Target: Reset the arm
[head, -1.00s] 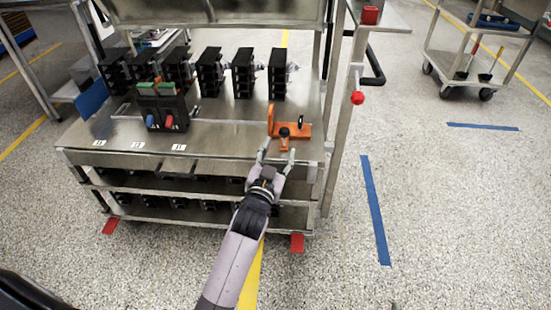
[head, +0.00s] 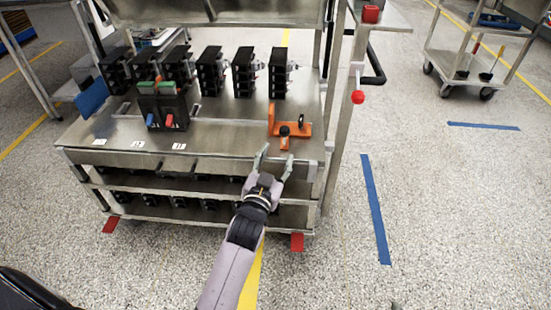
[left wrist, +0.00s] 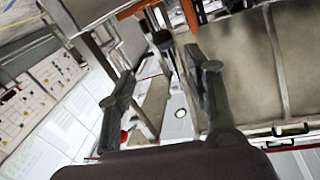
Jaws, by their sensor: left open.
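My left gripper (head: 276,158) is open and empty at the front edge of the metal cart top (head: 225,137). Its spread fingers also show in the left wrist view (left wrist: 165,78). Just beyond the fingertips stands an orange bracket (head: 273,124) with a black knob (head: 284,131) at its front. The fingers look apart from it. A dark round knob (left wrist: 162,38) shows beyond and between the fingers in the left wrist view. A black breaker unit (head: 165,108) with green tops and blue and red levers stands left of the bracket. My right gripper is not in view.
Several black breakers (head: 244,75) stand in a row at the back of the cart top. Lower shelves (head: 160,212) hold more black parts. A post with a red ball (head: 357,98) rises at the cart's right.

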